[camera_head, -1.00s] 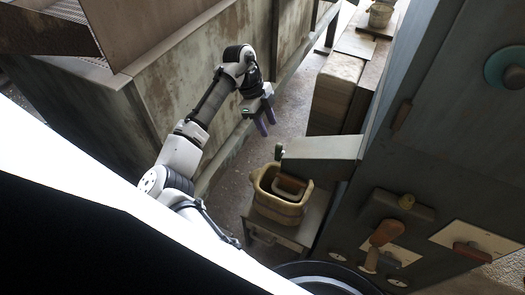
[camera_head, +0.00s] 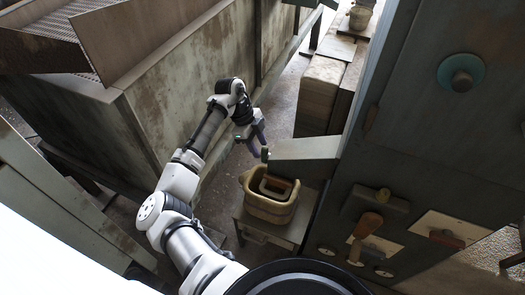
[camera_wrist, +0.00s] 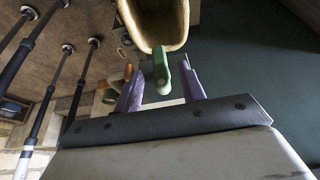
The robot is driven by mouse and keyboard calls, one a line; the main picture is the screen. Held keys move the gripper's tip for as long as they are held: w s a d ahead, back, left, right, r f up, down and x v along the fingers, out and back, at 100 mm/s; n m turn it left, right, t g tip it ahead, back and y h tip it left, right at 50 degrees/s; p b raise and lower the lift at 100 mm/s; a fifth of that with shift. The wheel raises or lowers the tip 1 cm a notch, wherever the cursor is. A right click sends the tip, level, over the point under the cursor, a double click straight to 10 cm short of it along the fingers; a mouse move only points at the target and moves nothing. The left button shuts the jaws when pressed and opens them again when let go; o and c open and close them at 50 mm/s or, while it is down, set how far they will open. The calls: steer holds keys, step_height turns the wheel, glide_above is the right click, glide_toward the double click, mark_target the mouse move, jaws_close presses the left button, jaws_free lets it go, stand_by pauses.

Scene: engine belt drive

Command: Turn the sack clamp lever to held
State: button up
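The sack clamp lever appears to be the small green lever (camera_wrist: 161,72) in the wrist view, below a tan-rimmed opening. In the head view its small knob (camera_head: 265,153) shows at the left end of the grey spout (camera_head: 305,150). My gripper (camera_head: 259,147) is beside that end of the spout. In the wrist view my gripper (camera_wrist: 162,88) has its two purple fingers apart, one on each side of the green lever. Small gaps show between lever and fingers. The lever's set position cannot be read.
A rusty metal wall (camera_head: 180,75) stands behind my arm. A stack of tan blocks (camera_head: 322,95) stands beyond the spout. Bare floor (camera_head: 225,175) shows between.

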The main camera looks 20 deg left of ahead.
mark_target(263, 154)
steer(key=shift+p+x, duration=0.4)
steer(key=shift+x, duration=1.8)
steer(key=shift+c, duration=0.3)
jaws_close()
